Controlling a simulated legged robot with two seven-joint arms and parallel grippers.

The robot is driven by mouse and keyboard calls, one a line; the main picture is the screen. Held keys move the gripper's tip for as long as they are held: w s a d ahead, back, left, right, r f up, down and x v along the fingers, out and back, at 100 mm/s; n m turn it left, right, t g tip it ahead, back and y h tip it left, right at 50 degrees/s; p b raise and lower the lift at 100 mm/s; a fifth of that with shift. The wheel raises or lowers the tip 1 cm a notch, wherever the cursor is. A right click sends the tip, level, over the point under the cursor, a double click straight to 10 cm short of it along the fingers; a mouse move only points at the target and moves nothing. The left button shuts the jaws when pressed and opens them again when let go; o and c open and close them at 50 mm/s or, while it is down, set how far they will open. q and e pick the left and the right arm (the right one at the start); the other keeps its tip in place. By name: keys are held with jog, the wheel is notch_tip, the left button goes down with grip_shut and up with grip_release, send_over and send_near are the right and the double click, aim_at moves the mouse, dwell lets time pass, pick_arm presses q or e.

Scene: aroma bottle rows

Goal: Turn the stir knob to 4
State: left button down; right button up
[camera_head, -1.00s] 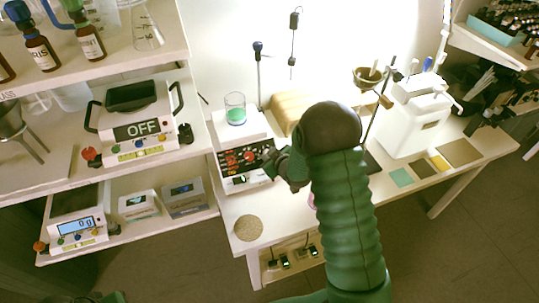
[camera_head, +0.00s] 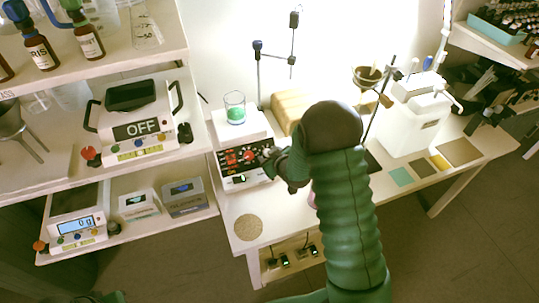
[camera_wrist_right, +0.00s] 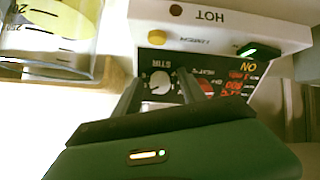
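The hotplate stirrer (camera_head: 258,134) stands on the bench with a dark front panel. In the right wrist view its panel is upside down, and the pale stir knob (camera_wrist_right: 160,83) sits on a dial under the word STIR. The knob's pointer is too blurred to read. My right gripper (camera_wrist_right: 160,88) is open, its two dark fingers on either side of the knob with gaps visible. In the head view the right gripper (camera_head: 270,160) is at the panel's right side and hides part of it. My left gripper is not in view.
A beaker of green liquid (camera_head: 235,113) stands on the stirrer. In the wrist view a red heat knob (camera_wrist_right: 205,87) is just right of the fingers. A tan block (camera_head: 290,104) is behind the arm. A round cork mat (camera_head: 248,228) lies in front on clear bench.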

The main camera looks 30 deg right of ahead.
jog(key=shift+r, duration=0.1)
jog(key=shift+s+r, duration=0.1)
jog(key=shift+r, duration=0.05)
jog(key=p+v, duration=1.2)
jog(key=v, duration=0.4)
jog(key=shift+s, duration=0.15)
jog(key=shift+a, duration=0.1)
jog(key=shift+a, duration=0.1)
